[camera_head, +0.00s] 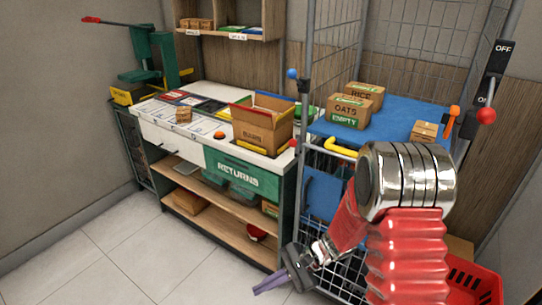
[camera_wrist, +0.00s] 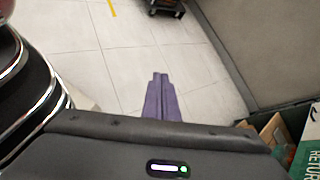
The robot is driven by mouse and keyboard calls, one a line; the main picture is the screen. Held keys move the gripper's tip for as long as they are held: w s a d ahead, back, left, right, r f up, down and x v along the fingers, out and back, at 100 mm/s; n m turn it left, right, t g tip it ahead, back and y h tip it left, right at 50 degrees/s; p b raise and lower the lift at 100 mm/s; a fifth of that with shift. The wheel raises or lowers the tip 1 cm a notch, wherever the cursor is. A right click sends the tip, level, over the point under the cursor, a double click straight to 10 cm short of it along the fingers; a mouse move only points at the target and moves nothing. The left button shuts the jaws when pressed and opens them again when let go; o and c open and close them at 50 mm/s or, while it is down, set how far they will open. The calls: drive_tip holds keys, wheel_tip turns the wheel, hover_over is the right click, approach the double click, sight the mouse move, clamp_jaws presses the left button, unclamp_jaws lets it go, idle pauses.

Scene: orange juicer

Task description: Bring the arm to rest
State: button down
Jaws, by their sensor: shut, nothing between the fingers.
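My gripper (camera_head: 270,286) shows at the bottom middle of the head view, in front of the counter and above the tiled floor. Its purple fingers are together, with nothing between them. In the wrist view the purple fingers (camera_wrist: 161,80) point out over bare floor tiles and are shut. My red and chrome arm fills the lower right of the head view and hides part of the blue-topped cage cart (camera_head: 395,118).
A counter (camera_head: 214,151) marked RETURNS holds an open cardboard box (camera_head: 262,128). A red basket (camera_head: 480,283) is at lower right. Floor (camera_head: 110,255) at lower left is clear.

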drive_tip(key=s+d+r+n+t+h, duration=0.2)
drive_tip(key=s+d+r+n+h, duration=0.3)
drive_tip(key=d+r, duration=0.3)
drive_tip(key=s+d+r+n+t+h, duration=0.1)
drive_tip(key=s+d+r+n+h, duration=0.35)
drive_tip(key=s+d+r, duration=0.35)
wheel_tip(320, 180, up, 12)
drive_tip(key=s+d+n+t+h, duration=0.1)
drive_tip(key=d+t, duration=0.1)
drive_tip(key=t, duration=0.2)
drive_tip(key=shift+s+n+t, duration=0.2)
drive_tip(key=shift+n+t, duration=0.15)
drive_tip(key=shift+t, duration=0.05)
drive_tip(key=c, duration=2.5)
unclamp_jaws()
drive_tip(key=shift+f, duration=0.1)
